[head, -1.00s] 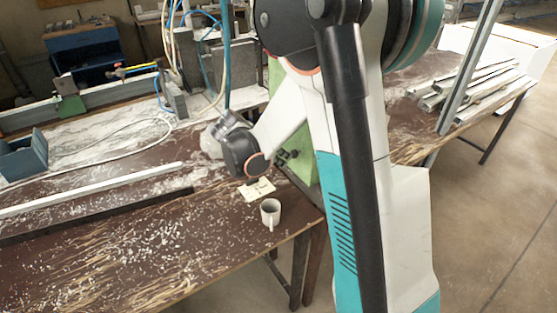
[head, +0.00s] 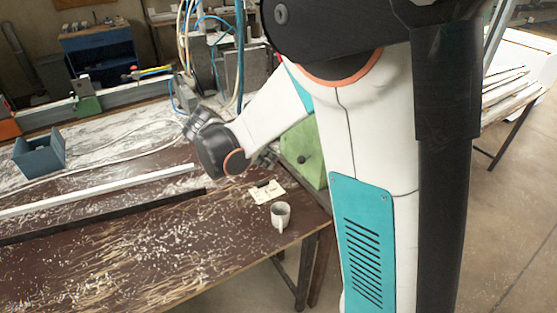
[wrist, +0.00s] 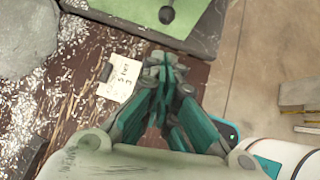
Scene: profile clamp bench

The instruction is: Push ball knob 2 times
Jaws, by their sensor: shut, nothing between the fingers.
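The ball knob (head: 301,159) is a small black ball on the green panel (head: 311,142) at the bench's right end. In the wrist view the dark knob (wrist: 167,15) shows at the top, on the green panel (wrist: 195,33). My gripper (wrist: 160,65) is shut and empty, its teal fingers together. In that picture the fingertips lie below the knob, with a clear gap between them. In the head view the gripper (head: 268,158) is small and partly hidden by my arm, left of the knob and apart from it.
A pale bar (head: 95,191) and shavings cover the left bench. A blue box (head: 40,155) stands farther left.

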